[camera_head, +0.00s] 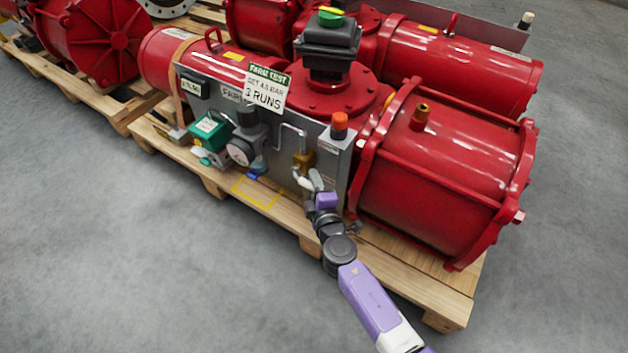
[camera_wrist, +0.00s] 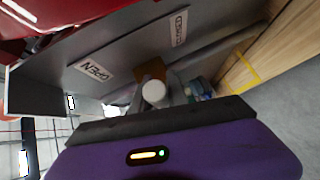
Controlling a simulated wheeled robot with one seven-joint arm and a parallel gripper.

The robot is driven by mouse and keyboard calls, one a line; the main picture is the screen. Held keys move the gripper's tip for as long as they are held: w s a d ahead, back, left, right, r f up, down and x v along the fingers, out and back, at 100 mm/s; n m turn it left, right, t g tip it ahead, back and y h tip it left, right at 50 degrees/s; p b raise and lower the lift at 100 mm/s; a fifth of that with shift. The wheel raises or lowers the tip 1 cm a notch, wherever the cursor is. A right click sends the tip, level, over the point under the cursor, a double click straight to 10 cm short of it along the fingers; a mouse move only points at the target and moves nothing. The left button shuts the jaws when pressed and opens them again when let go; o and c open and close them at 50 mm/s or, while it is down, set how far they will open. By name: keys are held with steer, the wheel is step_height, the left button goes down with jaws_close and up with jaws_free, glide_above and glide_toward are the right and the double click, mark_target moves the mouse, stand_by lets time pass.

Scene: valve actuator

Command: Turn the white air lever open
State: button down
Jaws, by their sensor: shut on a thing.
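The white air lever (camera_head: 304,183) sits on a brass valve (camera_head: 303,160) on the front of the grey panel, low on its right side. In the wrist view the lever's rounded white end (camera_wrist: 154,93) shows in front of the brass body (camera_wrist: 150,70). My gripper (camera_head: 316,182) reaches it from the front right and is shut on the lever. Its fingers partly hide the lever. On the panel, an OPEN label (camera_wrist: 91,70) and a CLOSED label (camera_wrist: 179,27) flank the valve in the wrist view.
The wooden pallet (camera_head: 440,285) lies below; grey floor is clear in front.

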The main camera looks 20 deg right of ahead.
steer(key=r+n+g+p, duration=0.1)
steer(key=p, duration=0.6)
steer(key=shift+r, duration=0.35)
steer(key=shift+g+p, duration=0.4)
steer(key=shift+p, duration=0.35)
steer(key=shift+n+p, duration=0.3)
steer(key=shift+p, duration=0.05)
steer(key=shift+f, duration=0.1)
steer(key=c, duration=1.3)
jaws_free()
steer(key=p+v, duration=0.2)
steer(key=v, duration=0.5)
steer(key=shift+s+a+p, duration=0.25)
steer(key=shift+s+p, duration=0.05)
steer(key=shift+p, duration=0.05)
